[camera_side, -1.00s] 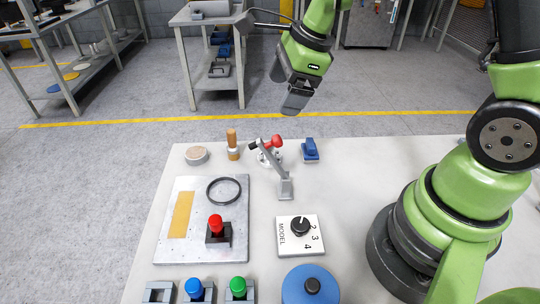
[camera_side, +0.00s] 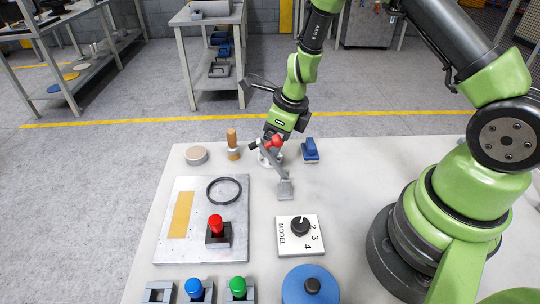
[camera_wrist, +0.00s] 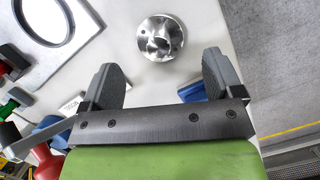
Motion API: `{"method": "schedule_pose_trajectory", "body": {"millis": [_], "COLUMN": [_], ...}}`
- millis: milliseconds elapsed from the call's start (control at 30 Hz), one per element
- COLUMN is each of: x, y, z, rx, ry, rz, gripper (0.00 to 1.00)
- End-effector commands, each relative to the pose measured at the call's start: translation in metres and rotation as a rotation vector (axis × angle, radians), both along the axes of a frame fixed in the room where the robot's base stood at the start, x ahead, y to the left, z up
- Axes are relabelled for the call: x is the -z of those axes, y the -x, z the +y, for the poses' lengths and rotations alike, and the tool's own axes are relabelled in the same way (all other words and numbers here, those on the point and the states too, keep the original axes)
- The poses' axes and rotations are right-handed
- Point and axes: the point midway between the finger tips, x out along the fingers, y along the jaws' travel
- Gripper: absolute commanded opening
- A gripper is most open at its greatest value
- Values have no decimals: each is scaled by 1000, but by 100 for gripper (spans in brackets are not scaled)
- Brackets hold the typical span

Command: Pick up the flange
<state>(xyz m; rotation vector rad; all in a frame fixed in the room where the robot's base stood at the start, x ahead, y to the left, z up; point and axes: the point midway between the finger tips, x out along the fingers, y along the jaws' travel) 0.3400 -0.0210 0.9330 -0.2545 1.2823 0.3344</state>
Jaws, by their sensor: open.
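The flange (camera_wrist: 160,37) is a shiny round metal disc with a raised hub and holes, lying flat on the table. In the side view it is mostly hidden at the back of the table (camera_side: 264,160), behind a grey lever with a red knob. My gripper (camera_wrist: 160,72) is open and empty. In the wrist view the flange lies just ahead of the two fingertips, roughly centred between them and not gripped. In the side view my gripper (camera_side: 271,140) points down above the flange, partly behind the red knob.
The grey lever stand (camera_side: 284,188) is close in front of the flange. A wooden-handled tool (camera_side: 232,145) and a blue-handled block (camera_side: 310,150) stand on either side. A metal plate with a black ring (camera_side: 240,250) lies front left. A model dial (camera_side: 299,237) sits further forward.

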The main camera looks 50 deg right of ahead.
Motion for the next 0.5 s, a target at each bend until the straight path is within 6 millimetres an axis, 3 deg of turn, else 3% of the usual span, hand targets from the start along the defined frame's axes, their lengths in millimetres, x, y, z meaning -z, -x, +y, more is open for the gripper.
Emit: {"method": "schedule_pose_trajectory", "body": {"millis": [200,500], "x": [30,42], "y": [-11,-14], "z": [6,7], "rx": [-1,-1], "ry": [-1,0], "rz": [4,1], "gripper": [86,86]}}
